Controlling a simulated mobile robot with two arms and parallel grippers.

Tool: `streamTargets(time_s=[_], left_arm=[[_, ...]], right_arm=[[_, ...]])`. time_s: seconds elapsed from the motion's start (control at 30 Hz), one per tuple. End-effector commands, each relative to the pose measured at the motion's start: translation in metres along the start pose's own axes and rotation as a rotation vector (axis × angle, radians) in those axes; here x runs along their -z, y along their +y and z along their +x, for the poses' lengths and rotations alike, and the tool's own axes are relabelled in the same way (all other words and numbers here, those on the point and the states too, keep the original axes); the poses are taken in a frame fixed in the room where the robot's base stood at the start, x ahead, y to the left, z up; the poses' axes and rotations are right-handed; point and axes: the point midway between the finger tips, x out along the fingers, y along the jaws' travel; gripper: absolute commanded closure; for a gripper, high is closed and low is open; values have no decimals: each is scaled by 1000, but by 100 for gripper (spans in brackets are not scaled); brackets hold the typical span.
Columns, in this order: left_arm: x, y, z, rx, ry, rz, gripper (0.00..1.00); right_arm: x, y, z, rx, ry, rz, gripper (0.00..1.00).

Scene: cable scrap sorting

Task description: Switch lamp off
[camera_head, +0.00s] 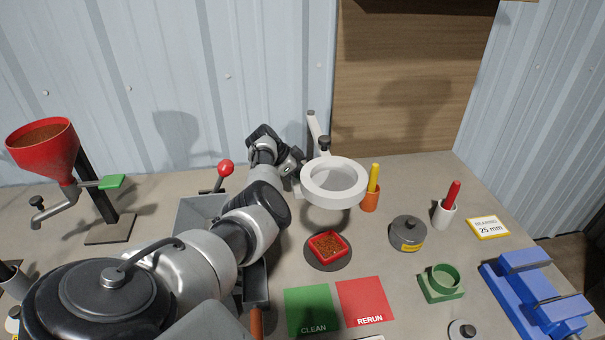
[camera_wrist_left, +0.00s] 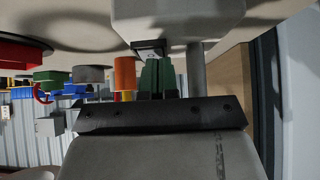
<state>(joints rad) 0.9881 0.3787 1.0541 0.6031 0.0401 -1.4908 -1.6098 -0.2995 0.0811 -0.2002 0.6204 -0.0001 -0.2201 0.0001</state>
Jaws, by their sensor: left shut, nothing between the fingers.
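The lamp (camera_head: 333,184) has a white ring head on a pale jointed arm and stands at the back, near the wall. I cannot tell whether the ring is lit. My left arm reaches across to the lamp's base, and the wrist covers much of it in the head view. In the left wrist view, a pale lamp base (camera_wrist_left: 180,18) fills the top, with a small dark-framed switch (camera_wrist_left: 150,47) on its edge. My left gripper (camera_wrist_left: 157,66) is shut and empty, its green fingertips right at the switch. Contact is hard to tell. My right gripper is not in view.
A red-knobbed lever (camera_head: 226,169) stands left of my wrist. Right of the lamp are an orange holder (camera_head: 370,199) with a yellow stick and a grey lidded pot (camera_head: 407,234). A red tray (camera_head: 328,245) sits in front. A blue vise (camera_head: 537,295) is at far right.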

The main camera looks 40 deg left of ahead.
Motion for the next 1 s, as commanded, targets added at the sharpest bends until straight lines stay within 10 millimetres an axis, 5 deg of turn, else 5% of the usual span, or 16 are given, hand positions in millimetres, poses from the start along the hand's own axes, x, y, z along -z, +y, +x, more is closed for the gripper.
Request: streamTargets(time_s=[0.47,0.7,0.83,1.0], left_arm=[[5,0,-6,0,0,-1,100],[-9,0,10,0,0,-2,100],[8,0,-1,0,-81,1,100],[29,-1,-20,5,-89,3,100]], right_arm=[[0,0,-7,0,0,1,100],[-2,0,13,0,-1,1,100],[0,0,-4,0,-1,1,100],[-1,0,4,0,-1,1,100]])
